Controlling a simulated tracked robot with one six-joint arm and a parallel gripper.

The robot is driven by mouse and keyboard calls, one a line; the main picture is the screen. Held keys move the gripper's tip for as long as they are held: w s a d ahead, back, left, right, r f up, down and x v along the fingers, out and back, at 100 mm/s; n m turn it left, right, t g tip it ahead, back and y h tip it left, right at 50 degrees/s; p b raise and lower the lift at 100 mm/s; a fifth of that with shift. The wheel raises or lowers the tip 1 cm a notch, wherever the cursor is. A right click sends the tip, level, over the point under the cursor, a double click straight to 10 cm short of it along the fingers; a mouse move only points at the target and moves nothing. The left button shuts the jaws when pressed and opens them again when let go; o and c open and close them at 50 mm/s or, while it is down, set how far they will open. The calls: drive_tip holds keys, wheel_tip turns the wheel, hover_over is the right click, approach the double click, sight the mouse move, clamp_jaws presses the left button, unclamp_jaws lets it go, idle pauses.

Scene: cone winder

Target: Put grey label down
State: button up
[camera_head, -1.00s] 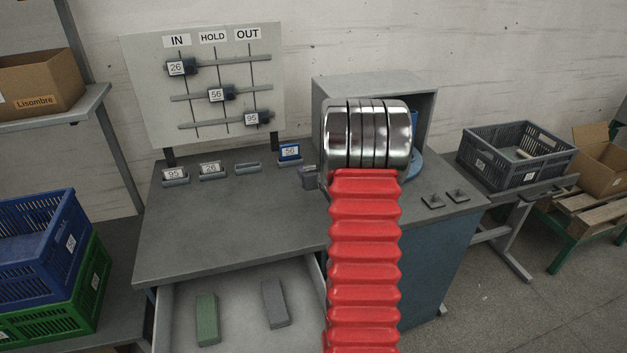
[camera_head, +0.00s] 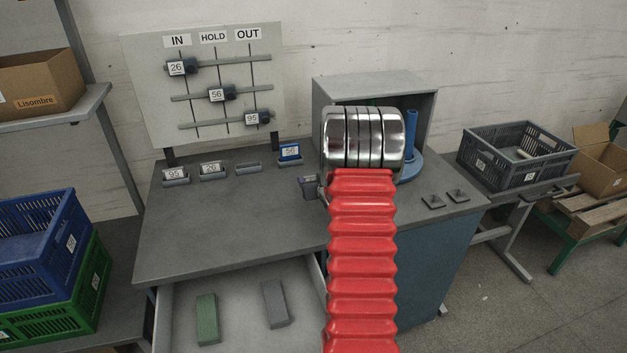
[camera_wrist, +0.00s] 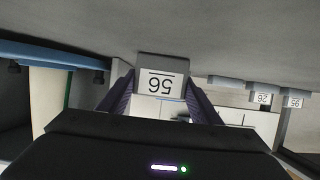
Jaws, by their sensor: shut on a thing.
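My gripper (camera_wrist: 160,92) is shut on a grey label (camera_wrist: 161,63) marked 56, held between two purple fingers. The label's number is upside down in the wrist view. In the head view, part of my gripper (camera_head: 309,187) shows just left of my arm, over the table's grey top (camera_head: 240,225). My arm hides the rest, and I cannot tell whether the label touches the table. A blue label (camera_head: 290,150) marked 56 stands in the rightmost holder. Labels 95 (camera_head: 174,174) and 26 (camera_head: 211,168) stand in holders to the left, with an empty holder (camera_head: 248,167) between.
The board (camera_head: 200,80) with sliders stands behind the holders. An open drawer (camera_head: 240,320) holds a green block (camera_head: 207,318) and a grey block (camera_head: 275,304). A grey cabinet (camera_head: 370,88) and blue spindle (camera_head: 411,130) stand behind my arm. The table's front left is clear.

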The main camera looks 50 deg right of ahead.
drive_tip(key=o, duration=1.1)
drive_tip(key=shift+f, duration=0.1)
drive_tip(key=shift+c, duration=0.2)
drive_tip(key=shift+s+a+r, duration=0.1)
drive_tip(key=shift+s+r, duration=0.15)
drive_tip(key=shift+s, duration=0.05)
drive_tip(key=v, duration=1.1)
drive_tip(key=shift+s+a, duration=0.15)
drive_tip(key=shift+a, duration=0.05)
drive_tip(key=shift+r, duration=0.1)
